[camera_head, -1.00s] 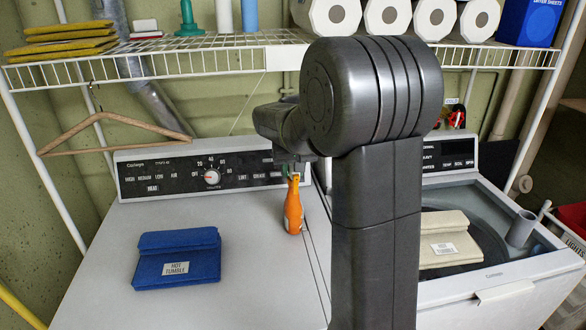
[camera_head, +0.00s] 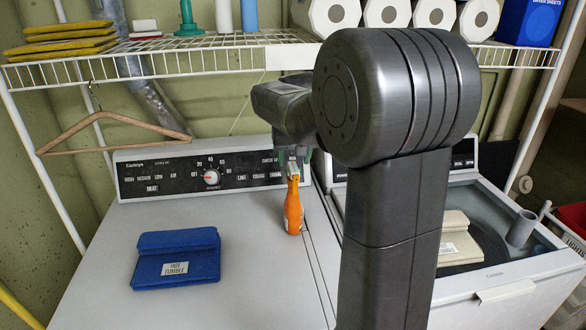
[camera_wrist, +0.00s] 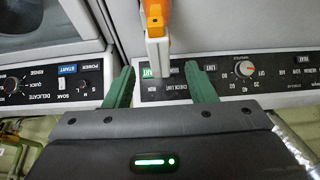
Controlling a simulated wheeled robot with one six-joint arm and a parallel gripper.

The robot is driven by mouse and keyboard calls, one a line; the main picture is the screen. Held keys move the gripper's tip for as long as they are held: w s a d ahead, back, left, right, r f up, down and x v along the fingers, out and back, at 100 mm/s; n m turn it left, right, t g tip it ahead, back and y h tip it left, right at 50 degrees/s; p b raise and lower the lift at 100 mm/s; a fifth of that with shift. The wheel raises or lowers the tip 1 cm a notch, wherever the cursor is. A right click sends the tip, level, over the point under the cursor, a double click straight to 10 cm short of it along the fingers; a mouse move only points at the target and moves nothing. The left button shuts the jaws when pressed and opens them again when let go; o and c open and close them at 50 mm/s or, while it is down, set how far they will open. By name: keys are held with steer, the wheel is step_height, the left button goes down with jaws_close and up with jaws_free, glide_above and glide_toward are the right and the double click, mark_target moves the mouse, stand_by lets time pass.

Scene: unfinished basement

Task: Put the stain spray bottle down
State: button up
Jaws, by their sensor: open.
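The orange stain spray bottle (camera_head: 293,208) with a pale top stands upright on the white dryer top (camera_head: 240,270), near its right edge. It also shows at the top of the wrist view (camera_wrist: 155,38), its white head near the gap between the green fingertips. My gripper (camera_wrist: 160,78) is open, with clear space on both sides of the bottle. In the head view, my gripper is at the bottle's top, partly hidden by my arm.
The open washer (camera_head: 500,275) with a beige folded cloth (camera_head: 455,240) is at right. A wire shelf (camera_head: 200,60) hangs above, with a wooden hanger (camera_head: 110,135) at left.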

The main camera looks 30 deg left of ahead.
steer(key=v, duration=0.7)
